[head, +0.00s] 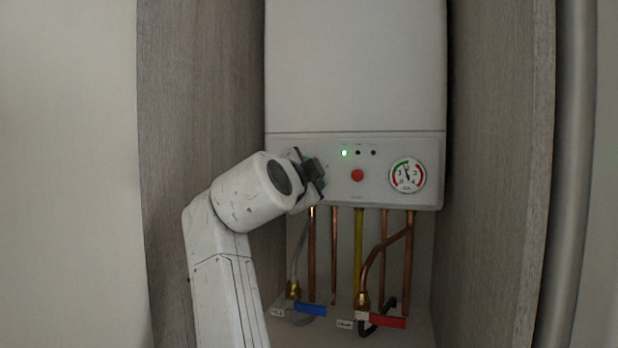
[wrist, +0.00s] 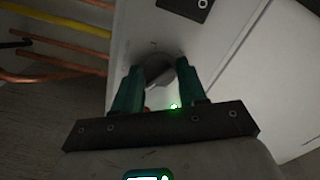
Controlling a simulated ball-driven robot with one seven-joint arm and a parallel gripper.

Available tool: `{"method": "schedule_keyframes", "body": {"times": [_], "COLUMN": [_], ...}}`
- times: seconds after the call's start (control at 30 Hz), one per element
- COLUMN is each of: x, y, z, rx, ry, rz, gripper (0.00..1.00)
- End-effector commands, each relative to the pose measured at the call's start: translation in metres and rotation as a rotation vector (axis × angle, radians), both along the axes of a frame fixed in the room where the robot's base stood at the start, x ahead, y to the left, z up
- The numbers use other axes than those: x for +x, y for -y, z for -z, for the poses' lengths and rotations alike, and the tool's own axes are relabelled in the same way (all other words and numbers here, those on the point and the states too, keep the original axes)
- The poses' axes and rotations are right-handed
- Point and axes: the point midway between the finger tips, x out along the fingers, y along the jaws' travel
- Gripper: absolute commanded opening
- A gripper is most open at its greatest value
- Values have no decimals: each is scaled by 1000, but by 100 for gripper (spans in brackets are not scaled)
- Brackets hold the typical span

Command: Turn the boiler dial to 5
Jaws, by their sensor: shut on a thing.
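The white boiler (head: 355,80) hangs in a wood-lined recess in the head view. My gripper (head: 318,172) is at the left part of its lower front panel and hides the dial there. In the wrist view the grey boiler dial (wrist: 156,70) sits between the two green fingers of my gripper (wrist: 160,68). The fingers are shut on the dial, one on each side. The dial's pointer and numbers cannot be read in either view.
Right of my gripper are a green light (head: 344,153), a red button (head: 357,175) and a round gauge (head: 407,176). Copper and yellow pipes (head: 359,245) run below, with a blue-handled valve (head: 310,309) and a red-handled valve (head: 388,321). Wood panels stand close on both sides.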

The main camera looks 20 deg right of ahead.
Motion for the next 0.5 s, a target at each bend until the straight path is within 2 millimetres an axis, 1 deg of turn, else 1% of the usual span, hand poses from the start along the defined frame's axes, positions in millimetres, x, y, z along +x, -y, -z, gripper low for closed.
{"method": "schedule_keyframes", "body": {"times": [0.07,0.1,0.33,0.5], "x": [0,0,0,0], "y": [1,1,1,0], "z": [0,0,0,0], "rx": [1,1,0,-1], "ry": [0,0,0,0], "rz": [1,1,1,1], "gripper": [11,44,66,67]}}
